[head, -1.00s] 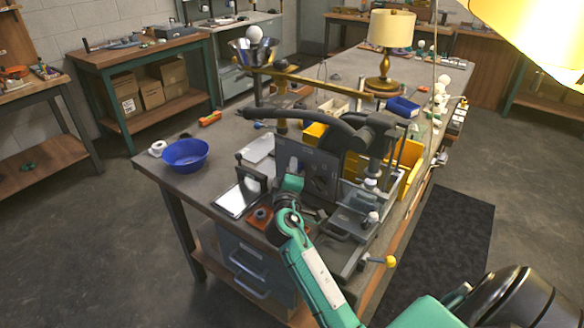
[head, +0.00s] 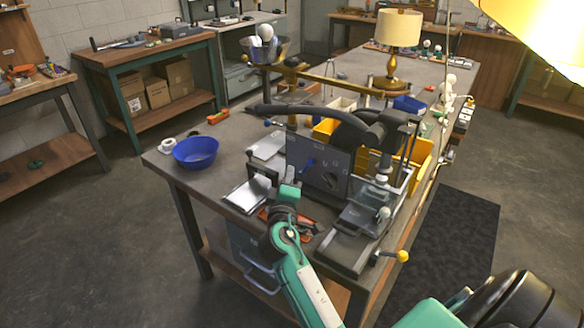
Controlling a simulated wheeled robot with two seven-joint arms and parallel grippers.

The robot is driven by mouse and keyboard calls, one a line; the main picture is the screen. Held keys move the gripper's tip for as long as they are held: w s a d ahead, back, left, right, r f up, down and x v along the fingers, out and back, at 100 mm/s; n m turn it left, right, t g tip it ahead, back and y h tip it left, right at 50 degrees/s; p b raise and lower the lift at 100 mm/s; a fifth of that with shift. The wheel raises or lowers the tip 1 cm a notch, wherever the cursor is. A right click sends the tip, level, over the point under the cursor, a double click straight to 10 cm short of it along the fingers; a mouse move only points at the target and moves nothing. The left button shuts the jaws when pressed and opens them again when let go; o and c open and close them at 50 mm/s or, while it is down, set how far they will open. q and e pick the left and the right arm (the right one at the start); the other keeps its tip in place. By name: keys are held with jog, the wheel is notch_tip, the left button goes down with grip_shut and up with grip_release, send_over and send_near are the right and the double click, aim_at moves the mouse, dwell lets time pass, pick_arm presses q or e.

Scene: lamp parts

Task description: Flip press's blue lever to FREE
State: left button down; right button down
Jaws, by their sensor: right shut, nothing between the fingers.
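The press (head: 345,150) stands on the near part of the workbench, with a long dark arm reaching left from its top. Its grey front panel (head: 325,182) faces me and carries small pale marks too small to read. The blue lever (head: 308,163) sits on the left half of this panel; I cannot tell which mark it points to. My right gripper (head: 273,181) is shut and empty, left of the panel and a little below the lever, apparently apart from it. My right wrist hides part of the bench there. My left gripper is not in view.
A blue bowl (head: 195,152) stands at the bench's left corner. A flat grey tray (head: 247,194) lies left of the gripper. A yellow-knobbed handle (head: 402,256) sticks out at the press's lower right. Yellow bins (head: 418,158) stand behind the press. A lit shade fills the top right.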

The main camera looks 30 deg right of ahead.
jog(key=v, duration=0.2)
jog(key=shift+a+f, duration=0.25)
jog(key=shift+a, duration=0.1)
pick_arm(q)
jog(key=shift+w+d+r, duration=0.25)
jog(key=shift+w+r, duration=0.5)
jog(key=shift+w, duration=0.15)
pick_arm(e)
jog(key=shift+a, duration=0.1)
